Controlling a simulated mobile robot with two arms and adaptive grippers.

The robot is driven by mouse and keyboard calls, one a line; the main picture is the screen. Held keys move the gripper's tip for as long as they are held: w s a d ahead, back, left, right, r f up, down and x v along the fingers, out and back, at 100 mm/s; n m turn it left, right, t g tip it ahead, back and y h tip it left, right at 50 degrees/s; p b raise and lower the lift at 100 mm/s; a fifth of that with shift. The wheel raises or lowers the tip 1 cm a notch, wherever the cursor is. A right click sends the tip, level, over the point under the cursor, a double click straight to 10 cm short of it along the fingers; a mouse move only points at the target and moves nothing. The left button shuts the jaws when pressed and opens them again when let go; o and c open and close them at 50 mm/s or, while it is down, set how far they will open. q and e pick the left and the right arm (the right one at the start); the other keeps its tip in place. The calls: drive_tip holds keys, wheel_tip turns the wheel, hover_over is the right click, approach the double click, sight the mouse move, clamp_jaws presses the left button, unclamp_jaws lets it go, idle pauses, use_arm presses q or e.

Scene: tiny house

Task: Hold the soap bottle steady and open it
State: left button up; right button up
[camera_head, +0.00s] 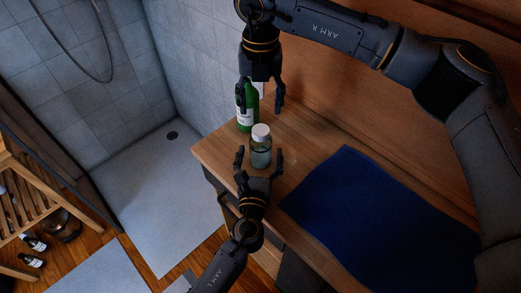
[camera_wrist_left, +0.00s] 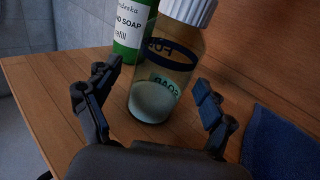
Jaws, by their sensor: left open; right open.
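The soap bottle (camera_head: 261,152) is clear with a white cap (camera_head: 261,132) and stands upright on the wooden counter. In the left wrist view the soap bottle (camera_wrist_left: 165,75) shows pale contents at its bottom and its ribbed white cap (camera_wrist_left: 189,10). My left gripper (camera_head: 258,160) is open, with its fingers (camera_wrist_left: 155,105) on either side of the bottle's lower part; gaps show between fingers and bottle. My right gripper (camera_head: 261,104) is open and points down, above and behind the bottle, near the green bottle.
A green soap refill bottle (camera_head: 253,101) stands just behind the soap bottle; it also shows in the left wrist view (camera_wrist_left: 131,28). A dark blue towel (camera_head: 375,220) lies on the counter (camera_head: 305,143) at the right. The counter's left edge is close to the bottles.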

sight(261, 129)
use_arm(q)
drive_tip(key=shift+w+d, duration=0.1)
drive_tip(key=shift+w, duration=0.5)
use_arm(e)
drive_tip(key=shift+w, duration=0.1)
drive_tip(key=shift+d, duration=0.1)
use_arm(q)
clamp_jaws()
use_arm(e)
drive_tip(key=m, duration=0.9)
drive_tip(key=shift+m, duration=0.3)
use_arm(q)
drive_tip(key=shift+s, duration=0.1)
use_arm(e)
drive_tip(key=m, duration=0.3)
drive_tip(key=shift+m, duration=0.4)
use_arm(q)
drive_tip(key=shift+f, duration=0.1)
use_arm(e)
drive_tip(key=shift+f, duration=4.05)
drive_tip(key=shift+c, duration=0.6)
